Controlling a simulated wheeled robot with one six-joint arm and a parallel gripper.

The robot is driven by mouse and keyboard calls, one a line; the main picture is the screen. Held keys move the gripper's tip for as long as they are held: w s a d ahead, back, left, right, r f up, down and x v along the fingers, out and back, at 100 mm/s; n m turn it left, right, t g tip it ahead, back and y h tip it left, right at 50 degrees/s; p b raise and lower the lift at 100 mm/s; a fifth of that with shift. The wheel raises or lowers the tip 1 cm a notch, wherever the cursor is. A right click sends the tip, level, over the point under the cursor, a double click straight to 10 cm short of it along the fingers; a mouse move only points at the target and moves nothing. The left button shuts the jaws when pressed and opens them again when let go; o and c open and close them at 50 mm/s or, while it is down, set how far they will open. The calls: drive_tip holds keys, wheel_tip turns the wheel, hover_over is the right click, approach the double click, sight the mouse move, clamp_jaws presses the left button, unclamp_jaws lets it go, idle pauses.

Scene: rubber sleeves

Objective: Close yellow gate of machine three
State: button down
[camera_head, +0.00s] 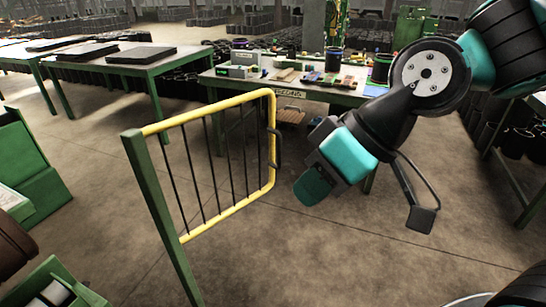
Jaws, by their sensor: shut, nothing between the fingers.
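The yellow gate (207,115) stands in the middle left of the head view. It has a yellow tube frame with thin dark vertical bars and is hinged on a green post (160,212) at its left. It swings out over open floor, its free end toward the workbench. A dark handle (275,148) sits on its free right edge. My gripper (313,187), teal and dark, is to the right of the handle, apart from it, and holds nothing. Its fingertips are hard to make out. No machine number is readable.
A green workbench (335,97) with boxes and small parts stands behind the gate. Green tables (150,60) with dark slabs are at the back left. Green machine parts (30,165) stand at the left edge. The concrete floor (300,255) in front is clear.

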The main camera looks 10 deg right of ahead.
drive_tip(key=w+f+t+y+b, duration=0.3)
drive_tip(key=w+f+t+b, duration=0.3)
drive_tip(key=w+f+b, duration=0.5)
drive_tip(key=w+d+f+m+t+h+b, duration=0.4)
drive_tip(key=w+d+t+b, duration=0.4)
drive_tip(key=d, duration=0.3)
drive_tip(key=p+x, duration=1)
drive_tip(key=x, duration=0.3)
drive_tip(key=shift+w+r+p, duration=0.25)
drive_tip(key=shift+w+p, duration=0.1)
drive_tip(key=shift+p, duration=0.05)
drive_tip(key=shift+a, duration=0.1)
